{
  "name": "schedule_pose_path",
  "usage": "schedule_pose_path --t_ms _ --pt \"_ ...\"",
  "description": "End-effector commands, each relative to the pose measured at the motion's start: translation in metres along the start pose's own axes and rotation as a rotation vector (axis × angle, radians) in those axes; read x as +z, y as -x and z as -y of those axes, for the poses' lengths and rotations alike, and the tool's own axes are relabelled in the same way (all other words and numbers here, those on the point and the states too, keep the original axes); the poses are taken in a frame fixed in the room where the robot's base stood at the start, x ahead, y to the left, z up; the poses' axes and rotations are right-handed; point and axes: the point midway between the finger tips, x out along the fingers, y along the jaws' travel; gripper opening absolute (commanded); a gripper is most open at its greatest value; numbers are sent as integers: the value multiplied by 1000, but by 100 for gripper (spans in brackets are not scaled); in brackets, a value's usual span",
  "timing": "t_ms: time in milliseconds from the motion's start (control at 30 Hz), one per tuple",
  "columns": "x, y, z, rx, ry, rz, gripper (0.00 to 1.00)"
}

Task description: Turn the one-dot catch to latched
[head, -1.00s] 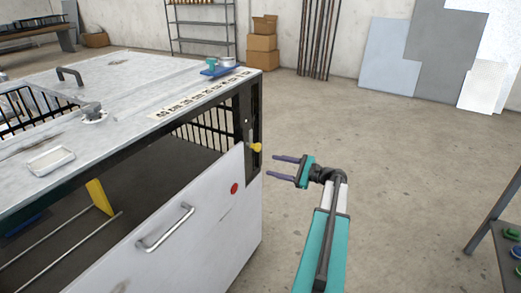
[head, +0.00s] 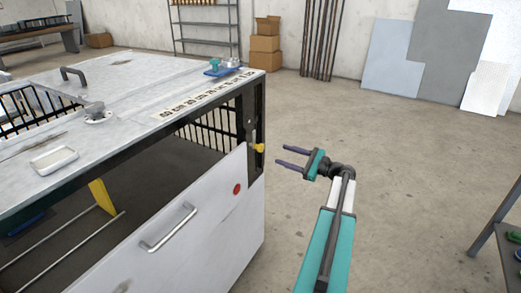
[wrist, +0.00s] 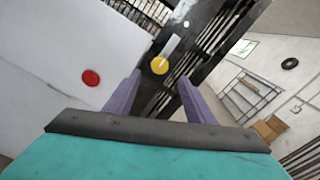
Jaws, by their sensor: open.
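A catch with a yellow round end (head: 259,148) sits on the dark corner post of the white cabinet (head: 200,235). In the wrist view the yellow end (wrist: 159,65) shows just beyond and between my fingers, with a pale bar running up and right from it. A small white mark (wrist: 186,24) shows on the post above; I cannot tell whether it is the dot. My gripper (head: 280,156) is open and empty, its two purple fingers pointing at the catch from the right, apart from it. It also shows in the wrist view (wrist: 158,78).
A red round spot (head: 237,189) and a bar handle (head: 168,228) are on the cabinet's white front panel. A blue piece with a grey-green knob (head: 222,68) sits on the top. A dark table (head: 500,235) stands at the right edge.

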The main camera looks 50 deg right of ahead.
Motion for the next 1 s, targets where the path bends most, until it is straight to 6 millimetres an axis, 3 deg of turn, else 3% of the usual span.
schedule_pose_path --t_ms 700,1000 --pt "1 -100 1 0 0 0 49" --pt "0 -116 1 -1 0 -1 49"
